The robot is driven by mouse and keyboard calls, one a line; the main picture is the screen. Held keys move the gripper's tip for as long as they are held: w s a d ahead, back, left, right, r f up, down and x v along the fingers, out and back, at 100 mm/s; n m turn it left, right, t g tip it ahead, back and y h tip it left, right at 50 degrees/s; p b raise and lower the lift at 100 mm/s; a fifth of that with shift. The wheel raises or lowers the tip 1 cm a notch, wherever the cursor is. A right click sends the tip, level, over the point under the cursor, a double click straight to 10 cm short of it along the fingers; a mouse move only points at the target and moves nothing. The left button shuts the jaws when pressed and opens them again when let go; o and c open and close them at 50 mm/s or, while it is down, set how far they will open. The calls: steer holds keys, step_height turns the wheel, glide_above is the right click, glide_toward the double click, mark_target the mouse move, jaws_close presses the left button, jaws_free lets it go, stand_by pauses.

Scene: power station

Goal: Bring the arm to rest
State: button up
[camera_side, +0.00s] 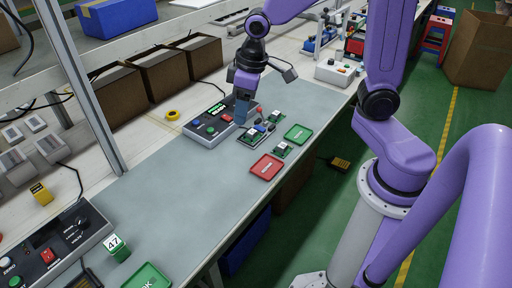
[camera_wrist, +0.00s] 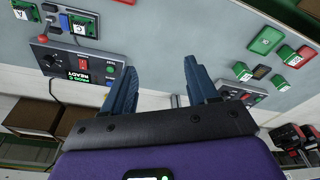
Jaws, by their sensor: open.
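My gripper (camera_side: 242,115) is at the far part of the grey work mat (camera_side: 185,190), over the area between the grey button box and the small circuit-board fixture (camera_side: 252,136). In the wrist view my gripper (camera_wrist: 163,72) shows two blue fingers spread apart with nothing between them. The height of the fingertips above the mat is hard to tell. The button box (camera_side: 205,132) stands beside the gripper; a box with a lit READY display (camera_wrist: 85,62) shows in the wrist view.
Another control box (camera_side: 62,250) stands at the front left. The middle of the mat is clear. Brown bins (camera_side: 163,74) line the back.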

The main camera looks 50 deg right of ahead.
steer(key=s+n+g, duration=0.1)
steer(key=s+n, duration=0.6)
steer(key=s, duration=1.3)
steer(key=shift+s+d+r+g+h, duration=0.3)
steer(key=shift+s+d+r, duration=0.1)
steer(key=shift+d, duration=0.05)
